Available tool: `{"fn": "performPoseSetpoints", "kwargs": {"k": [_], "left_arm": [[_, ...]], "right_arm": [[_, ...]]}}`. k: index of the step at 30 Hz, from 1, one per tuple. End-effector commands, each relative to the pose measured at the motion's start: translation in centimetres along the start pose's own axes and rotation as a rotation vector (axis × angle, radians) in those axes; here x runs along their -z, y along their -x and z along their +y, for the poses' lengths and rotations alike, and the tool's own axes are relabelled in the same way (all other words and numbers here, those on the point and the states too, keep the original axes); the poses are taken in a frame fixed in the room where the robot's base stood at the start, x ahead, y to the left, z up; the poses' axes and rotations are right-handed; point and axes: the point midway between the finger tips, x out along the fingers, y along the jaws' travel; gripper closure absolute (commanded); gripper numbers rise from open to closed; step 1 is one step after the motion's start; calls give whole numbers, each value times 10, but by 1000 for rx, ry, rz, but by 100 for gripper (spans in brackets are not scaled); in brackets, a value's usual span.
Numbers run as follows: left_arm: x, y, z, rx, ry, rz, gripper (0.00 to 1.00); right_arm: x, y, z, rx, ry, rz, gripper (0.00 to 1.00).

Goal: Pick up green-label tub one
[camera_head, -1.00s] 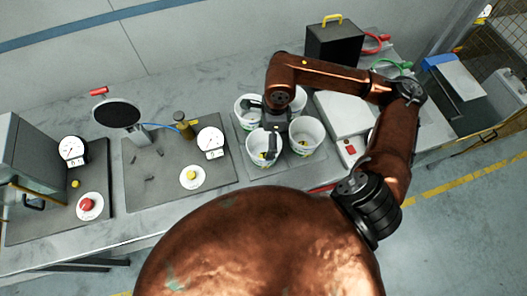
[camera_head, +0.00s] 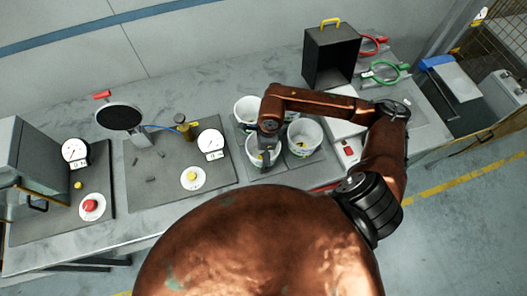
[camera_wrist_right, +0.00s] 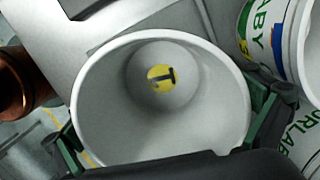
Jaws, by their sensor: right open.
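Several white tubs stand on a grey mat (camera_head: 243,133) in the head view. My right gripper (camera_head: 265,158) is down at the front-left tub (camera_head: 253,146), and the wrist partly covers it. In the right wrist view this tub (camera_wrist_right: 110,115) sits between the two fingers of my right gripper (camera_wrist_right: 165,130), which are open on either side of it. A yellow disc with a black mark (camera_wrist_right: 161,78) shows on its inside bottom. I cannot see its label or tell whether the fingers touch it. My left gripper is out of view.
Another tub (camera_head: 304,136) stands close on the right; a neighbour with green lettering (camera_wrist_right: 262,30) shows in the wrist view. A back-left tub (camera_head: 246,107) is also close. A black open box (camera_head: 331,58) stands behind. Gauges and buttons lie left.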

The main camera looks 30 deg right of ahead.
Motion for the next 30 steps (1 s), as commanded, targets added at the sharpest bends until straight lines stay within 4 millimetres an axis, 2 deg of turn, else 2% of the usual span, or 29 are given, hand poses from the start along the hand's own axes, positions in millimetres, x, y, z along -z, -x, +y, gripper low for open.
{"fn": "performPoseSetpoints", "kwargs": {"k": [3,16,26,30], "left_arm": [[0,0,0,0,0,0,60],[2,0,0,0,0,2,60],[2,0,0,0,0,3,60],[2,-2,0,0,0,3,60]], "right_arm": [[0,0,0,0,0,0,1],[0,0,0,0,0,0,30],[0,0,0,0,0,0,31],[-1,9,-1,2,0,-1,31]]}}
